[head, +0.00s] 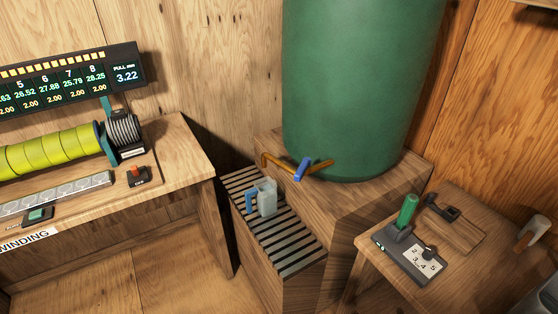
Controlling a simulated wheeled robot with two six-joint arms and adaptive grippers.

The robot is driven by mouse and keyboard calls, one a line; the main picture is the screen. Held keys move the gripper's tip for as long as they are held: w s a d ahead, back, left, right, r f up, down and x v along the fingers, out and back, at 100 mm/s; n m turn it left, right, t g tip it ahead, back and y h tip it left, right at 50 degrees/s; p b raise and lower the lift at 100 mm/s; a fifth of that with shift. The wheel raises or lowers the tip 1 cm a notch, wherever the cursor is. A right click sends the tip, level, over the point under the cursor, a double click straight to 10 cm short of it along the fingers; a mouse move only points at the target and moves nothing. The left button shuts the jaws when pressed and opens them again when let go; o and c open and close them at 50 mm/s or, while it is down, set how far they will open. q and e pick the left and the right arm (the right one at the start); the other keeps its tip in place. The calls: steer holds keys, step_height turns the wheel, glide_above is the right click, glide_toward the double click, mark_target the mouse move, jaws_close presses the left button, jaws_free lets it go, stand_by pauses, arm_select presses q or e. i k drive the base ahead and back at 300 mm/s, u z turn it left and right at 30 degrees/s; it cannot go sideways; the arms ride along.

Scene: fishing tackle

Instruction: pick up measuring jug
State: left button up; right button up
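The measuring jug (266,197) is a small pale grey vessel with a blue handle on its left side. It stands upright on a slatted wooden stand (291,246), below a brass tap with a blue lever (303,169). The tap comes from the large green barrel (362,85). Neither of my grippers shows in the head view, and nothing is holding the jug.
A winding bench (185,150) with a yellow roller and spool stands at the left, under a number display (70,80). At the right, a small wooden table (466,262) carries a control box with a green lever (407,212). The wooden block (350,208) under the barrel borders the stand.

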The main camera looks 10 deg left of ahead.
mark_target(265, 190)
steer(key=u, duration=0.55)
steer(key=k, duration=0.65)
steer(key=u, duration=0.7)
steer(key=i, duration=1)
steer(key=z, duration=1.05)
steer(key=i, duration=0.8)
steer(key=z, duration=0.8)
